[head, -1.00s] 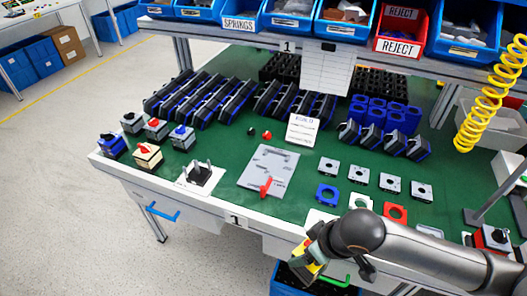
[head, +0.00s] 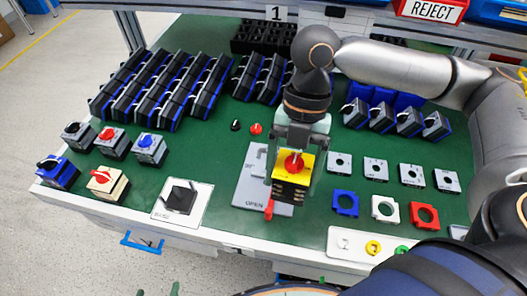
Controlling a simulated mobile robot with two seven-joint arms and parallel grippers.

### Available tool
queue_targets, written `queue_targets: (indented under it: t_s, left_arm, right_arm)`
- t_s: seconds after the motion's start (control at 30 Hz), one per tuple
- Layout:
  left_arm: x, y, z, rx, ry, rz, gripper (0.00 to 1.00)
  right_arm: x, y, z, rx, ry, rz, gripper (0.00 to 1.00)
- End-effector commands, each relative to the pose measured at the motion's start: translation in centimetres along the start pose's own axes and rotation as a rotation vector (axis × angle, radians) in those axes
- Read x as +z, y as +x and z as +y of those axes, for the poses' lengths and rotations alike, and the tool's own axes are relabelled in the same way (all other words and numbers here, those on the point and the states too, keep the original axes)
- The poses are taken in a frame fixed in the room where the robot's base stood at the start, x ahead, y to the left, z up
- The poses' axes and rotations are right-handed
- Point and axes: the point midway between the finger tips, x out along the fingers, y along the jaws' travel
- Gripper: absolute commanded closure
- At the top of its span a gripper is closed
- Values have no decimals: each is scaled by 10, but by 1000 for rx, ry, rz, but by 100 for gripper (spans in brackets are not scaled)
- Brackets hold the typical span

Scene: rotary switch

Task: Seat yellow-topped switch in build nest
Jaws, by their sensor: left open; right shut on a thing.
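The yellow-topped switch (head: 293,165) has a red knob and a dark lower body. My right gripper (head: 298,150) comes down from above and is shut on it. It shows in front of the grey plate, seemingly held above it. A black block on a white plate (head: 165,211) stands near the front edge, left of the switch; it may be the build nest, but its label is too small to read surely. The switch is apart from it. Green tips at the bottom edge appear to be my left gripper (head: 158,291), open and empty, mostly out of frame.
The grey plate (head: 248,186), marked OPEN, has a red lever (head: 269,209). Several other switches, including a red-knobbed cream one (head: 107,183), stand at left. Loose square plates, including a blue frame (head: 345,203), lie at right. Black-and-blue holders fill the back.

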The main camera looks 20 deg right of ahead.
Motion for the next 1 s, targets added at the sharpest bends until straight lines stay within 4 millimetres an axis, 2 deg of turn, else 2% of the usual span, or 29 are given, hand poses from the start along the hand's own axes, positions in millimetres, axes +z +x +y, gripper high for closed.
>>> queue_targets:
  t_s: [0.17,0.27,0.67,0.8,1.0]
  left_arm:
    - [2,1,0,0,0,-1,0]
    - [2,1,0,0,0,-1,0]
    - [5,2,0,1,-1,-4,0]
    - [8,5,0,1,-1,-4,0]
    - [9,6,0,1,-1,-4,0]
  right_arm:
    - [-4,-6,-2,-25,-65,0,100]
    - [6,-6,3,-28,-70,2,100]
    - [86,0,40,-27,-67,-1,100]
    - [115,20,50,-27,-67,0,100]
    - [138,33,58,-26,-69,0,100]
